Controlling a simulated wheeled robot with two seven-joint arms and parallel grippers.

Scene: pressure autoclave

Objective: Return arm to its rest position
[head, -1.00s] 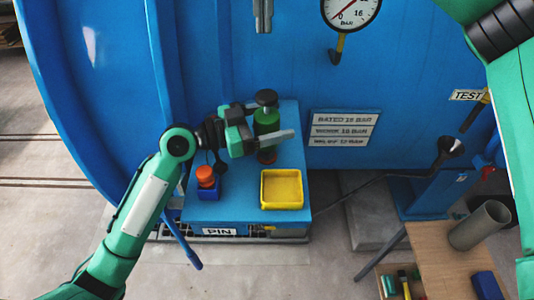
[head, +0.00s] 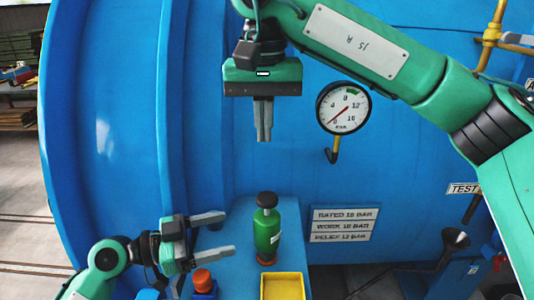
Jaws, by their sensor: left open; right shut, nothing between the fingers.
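My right arm comes in from the right, high in front of the blue autoclave vessel (head: 205,110). My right gripper (head: 264,138) points down with its fingers together and empty, left of the pressure gauge (head: 343,108). My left gripper (head: 230,234) is low at the left, its two fingers apart and pointing right. Nothing is between them. The green bottle-shaped object with a black knob (head: 267,232) stands upright on the blue stand, to the right of the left fingertips and apart from them.
A yellow tray (head: 283,287) sits on the stand, cut by the bottom edge. A red-topped blue item (head: 203,280) is just below the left gripper. A rating plate (head: 343,224), a TEST sign (head: 465,189) and a yellow pipe (head: 491,38) are at the right.

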